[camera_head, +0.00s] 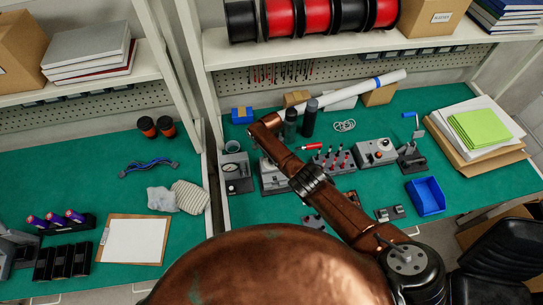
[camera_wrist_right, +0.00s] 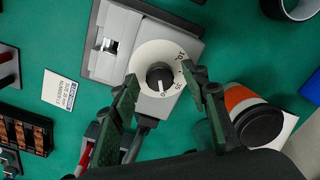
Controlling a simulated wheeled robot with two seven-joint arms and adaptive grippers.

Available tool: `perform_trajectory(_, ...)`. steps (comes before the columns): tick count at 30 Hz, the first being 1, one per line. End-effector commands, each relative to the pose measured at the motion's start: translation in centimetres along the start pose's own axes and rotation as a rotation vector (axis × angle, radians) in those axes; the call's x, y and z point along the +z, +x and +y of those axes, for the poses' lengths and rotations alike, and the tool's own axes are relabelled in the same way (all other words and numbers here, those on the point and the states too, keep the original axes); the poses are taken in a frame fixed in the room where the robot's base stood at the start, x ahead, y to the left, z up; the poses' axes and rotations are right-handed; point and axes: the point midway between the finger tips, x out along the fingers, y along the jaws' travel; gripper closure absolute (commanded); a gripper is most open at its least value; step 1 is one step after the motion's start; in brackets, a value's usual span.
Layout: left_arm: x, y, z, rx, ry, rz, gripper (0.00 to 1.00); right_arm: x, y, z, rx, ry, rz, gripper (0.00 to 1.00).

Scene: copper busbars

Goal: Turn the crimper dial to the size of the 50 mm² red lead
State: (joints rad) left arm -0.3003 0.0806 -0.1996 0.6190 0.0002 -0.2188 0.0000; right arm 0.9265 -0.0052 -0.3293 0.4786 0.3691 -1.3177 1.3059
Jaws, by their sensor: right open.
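In the right wrist view the crimper (camera_wrist_right: 125,45) is a grey box with a metal slot. On it sits a white round dial plate with size numbers and a black dial knob (camera_wrist_right: 159,77). A white mark on the knob faces roughly the bottom of the picture; the small numbers are hard to read. My right gripper (camera_wrist_right: 163,92) is open, with one green-black finger on each side of the knob; contact cannot be told. In the head view my brown right arm hides this gripper. A red cable (camera_wrist_right: 85,154) shows at lower left; its size cannot be read. My left gripper is out of view.
In the right wrist view an orange-and-black bottle (camera_wrist_right: 250,115) stands close to the right finger. A white label card (camera_wrist_right: 60,88) lies to the left. In the head view a blue bin (camera_head: 426,197) and a grey control box (camera_head: 375,153) stand right of my arm.

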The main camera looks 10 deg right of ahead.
Motion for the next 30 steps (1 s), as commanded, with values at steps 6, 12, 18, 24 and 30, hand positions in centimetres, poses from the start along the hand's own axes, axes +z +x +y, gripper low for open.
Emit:
perform_trajectory(6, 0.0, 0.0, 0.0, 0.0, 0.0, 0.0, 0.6, 0.1, -1.1, -0.1, -0.003, -0.002, -0.001, 0.58)
perform_trajectory(12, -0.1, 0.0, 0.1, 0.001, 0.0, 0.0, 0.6, 0.0, -4.3, -0.2, -0.006, 0.0, 0.0, 0.58)
perform_trajectory(18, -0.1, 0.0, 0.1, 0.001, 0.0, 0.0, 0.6, 0.0, -8.5, -0.1, -0.005, 0.0, 0.001, 0.58)
perform_trajectory(24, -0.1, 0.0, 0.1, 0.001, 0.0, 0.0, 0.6, 0.0, -11.2, -0.1, -0.002, 0.0, 0.001, 0.58)
perform_trajectory(30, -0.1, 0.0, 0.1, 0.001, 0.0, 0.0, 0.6, 0.0, -12.0, 0.0, 0.0, 0.001, 0.001, 0.58)
